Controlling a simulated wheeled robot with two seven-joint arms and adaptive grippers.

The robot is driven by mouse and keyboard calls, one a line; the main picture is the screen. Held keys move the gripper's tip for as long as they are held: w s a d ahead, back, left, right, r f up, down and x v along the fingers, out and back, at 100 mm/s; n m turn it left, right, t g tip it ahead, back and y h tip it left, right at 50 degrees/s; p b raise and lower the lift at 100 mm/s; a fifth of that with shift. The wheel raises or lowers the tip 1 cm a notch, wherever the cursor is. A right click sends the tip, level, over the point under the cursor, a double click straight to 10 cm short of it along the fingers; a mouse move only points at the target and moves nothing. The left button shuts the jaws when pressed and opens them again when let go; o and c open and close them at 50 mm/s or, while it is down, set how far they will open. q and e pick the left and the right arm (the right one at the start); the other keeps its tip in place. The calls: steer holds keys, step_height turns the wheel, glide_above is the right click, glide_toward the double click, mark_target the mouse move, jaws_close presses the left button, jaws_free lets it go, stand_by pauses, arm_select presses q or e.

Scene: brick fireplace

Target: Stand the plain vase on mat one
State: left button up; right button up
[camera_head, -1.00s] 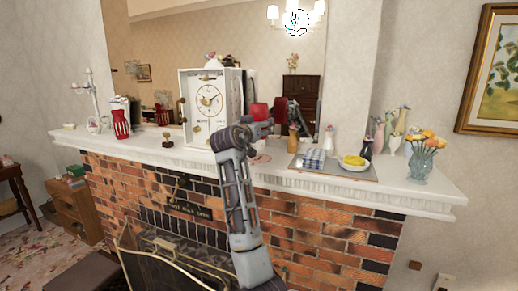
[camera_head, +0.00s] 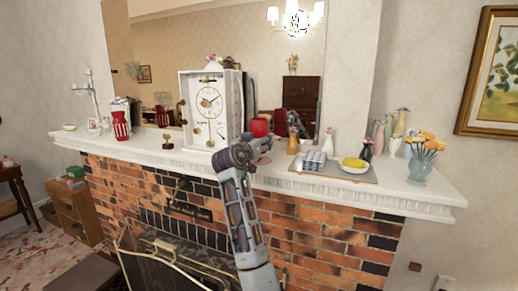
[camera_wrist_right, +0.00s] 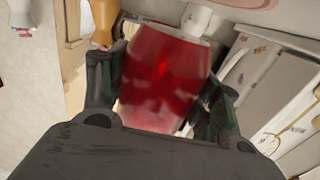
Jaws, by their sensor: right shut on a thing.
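The plain vase, a smooth red vessel (camera_head: 260,127), is in my right gripper (camera_head: 262,143), above the mantel beside the clock. In the right wrist view the red vase (camera_wrist_right: 160,82) fills the space between both fingers of my right gripper (camera_wrist_right: 160,95), which are shut on its sides. A flat round pinkish mat (camera_head: 262,160) lies on the mantel below the gripper, partly covered by my arm; I cannot read any mark on it. A gap between vase and mat cannot be judged exactly. My left gripper is out of view.
The white clock (camera_head: 211,102) stands close on the left. A patterned red vase (camera_head: 120,125) is farther left. An orange-brown bottle (camera_head: 293,141) and a tray (camera_head: 345,178) with a yellow-filled dish (camera_head: 354,164) are on the right. A mirror backs the narrow mantel.

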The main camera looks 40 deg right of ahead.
steer(key=shift+f, duration=1.6)
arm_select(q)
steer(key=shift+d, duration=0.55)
arm_select(e)
steer(key=o, duration=1.1)
steer(key=shift+c, duration=0.2)
steer(key=shift+o, duration=1.1)
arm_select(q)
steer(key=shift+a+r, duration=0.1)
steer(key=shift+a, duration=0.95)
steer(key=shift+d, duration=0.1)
